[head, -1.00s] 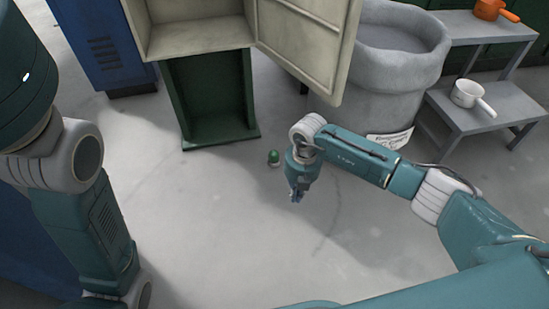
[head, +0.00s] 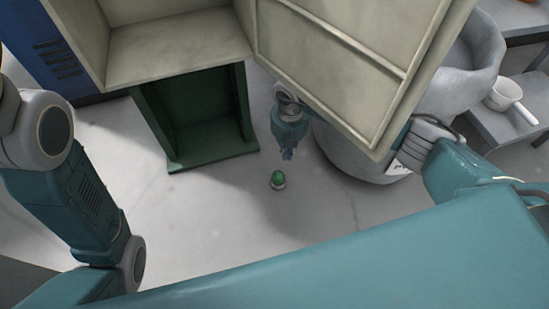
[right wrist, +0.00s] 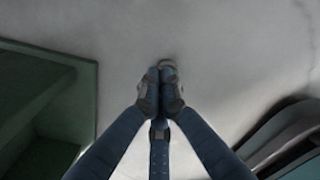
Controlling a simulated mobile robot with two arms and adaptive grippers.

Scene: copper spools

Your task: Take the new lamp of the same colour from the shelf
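A small greyish shape shows just beyond the tips, too unclear to name. No other lamp shows. The cream cabinet (head: 175,45) above the stand is open, and the visible part of its inside is bare. My left arm shows at the left, but its gripper is out of view.
The open cabinet door (head: 350,65) hangs over my right arm and hides part of it. A large grey tub (head: 350,150) stands behind the door. A white pot (head: 503,94) sits on grey steps at right. The floor in front is clear.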

